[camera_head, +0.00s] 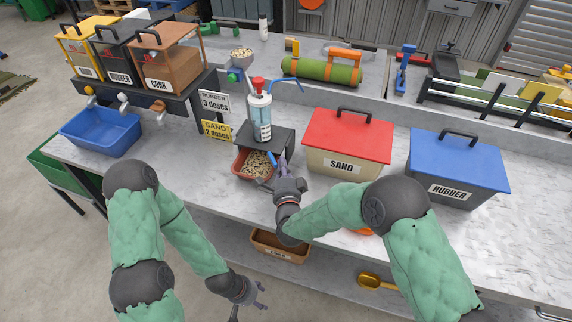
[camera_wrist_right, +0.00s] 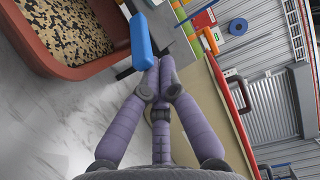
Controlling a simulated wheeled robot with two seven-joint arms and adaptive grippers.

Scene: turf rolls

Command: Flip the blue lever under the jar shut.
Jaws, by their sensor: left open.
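The clear jar (camera_head: 259,118) with a red cap stands upright on a dark stand (camera_head: 284,138). The blue lever (camera_head: 271,158) sticks out beneath it, above a red bin (camera_head: 240,172) of mixed granules. In the right wrist view the lever (camera_wrist_right: 141,42) is a blue bar beside the fingertips. My right gripper (camera_head: 274,177) is at the lever, its purple fingers drawn together at the tips (camera_wrist_right: 158,64). The tips are close to the lever's near end; I cannot tell whether they touch. My left gripper (camera_head: 251,303) is open and empty, low in front of the bench.
The red-lidded SAND box (camera_head: 345,160) stands just right of the right gripper, with the blue-lidded RUBBER box (camera_head: 455,190) beyond. A blue tray (camera_head: 98,143) sits at left under the dispensers. An orange-brown bin (camera_head: 280,246) and yellow scoop (camera_head: 372,281) lie below.

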